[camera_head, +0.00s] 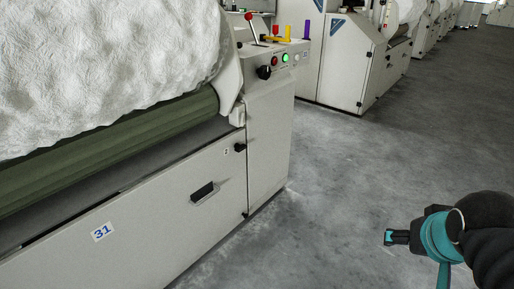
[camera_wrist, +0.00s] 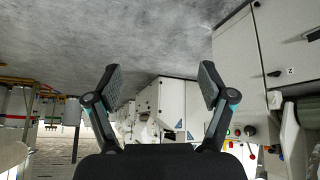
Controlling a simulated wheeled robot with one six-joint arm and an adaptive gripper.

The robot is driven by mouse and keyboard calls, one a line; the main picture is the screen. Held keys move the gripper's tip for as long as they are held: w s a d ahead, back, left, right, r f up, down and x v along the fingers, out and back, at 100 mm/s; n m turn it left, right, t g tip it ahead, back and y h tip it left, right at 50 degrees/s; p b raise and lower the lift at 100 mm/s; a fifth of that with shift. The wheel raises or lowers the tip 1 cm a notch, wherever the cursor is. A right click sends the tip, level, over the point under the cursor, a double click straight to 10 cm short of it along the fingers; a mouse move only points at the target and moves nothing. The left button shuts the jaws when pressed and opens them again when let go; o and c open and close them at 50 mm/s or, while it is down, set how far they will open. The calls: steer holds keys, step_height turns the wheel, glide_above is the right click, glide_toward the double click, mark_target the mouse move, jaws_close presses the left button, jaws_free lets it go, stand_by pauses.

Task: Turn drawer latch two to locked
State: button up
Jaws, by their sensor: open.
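Drawer latch two (camera_head: 240,147) is a small black knob at the upper right of the drawer front (camera_head: 150,215), beside a small label "2" (camera_head: 227,151). Its exact turn position is too small to tell. The knob also shows at the right of the wrist view (camera_wrist: 274,73), which looks upside down, with its label (camera_wrist: 291,71) beside it. My gripper (camera_head: 391,237) is at the lower right of the head view, over the floor and well apart from the latch. In the wrist view my gripper (camera_wrist: 163,82) has its fingers spread with nothing between them.
Above are a green roller (camera_head: 110,145), white fibre (camera_head: 100,70) and a control panel with a black rotary knob (camera_head: 264,72) and red-tipped lever (camera_head: 251,28). Grey floor (camera_head: 340,190) is clear between machine and gripper.

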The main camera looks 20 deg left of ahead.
steer(key=w+a+r+n+t+y, duration=0.1)
steer(key=w+a+t, duration=0.15)
steer(key=w, duration=0.75)
steer(key=w+a+r+n+t, duration=0.1)
steer(key=w+a, duration=0.2)
steer(key=w, duration=0.7)
steer(key=w+a+r+n+t+y, duration=0.1)
steer(key=w+a+r+n+t, duration=0.15)
steer(key=w, duration=0.75)
steer(key=w+a+f+n+y, duration=0.3)
steer(key=w+a+f+y, duration=0.25)
steer(key=w+a, duration=0.5)
steer(key=n+g+y, duration=0.6)
steer(key=y, duration=0.4)
glide_toward(243, 149)
steer(key=shift+h, duration=0.25)
steer(key=x, duration=1.1)
steer(key=shift+r, duration=0.1)
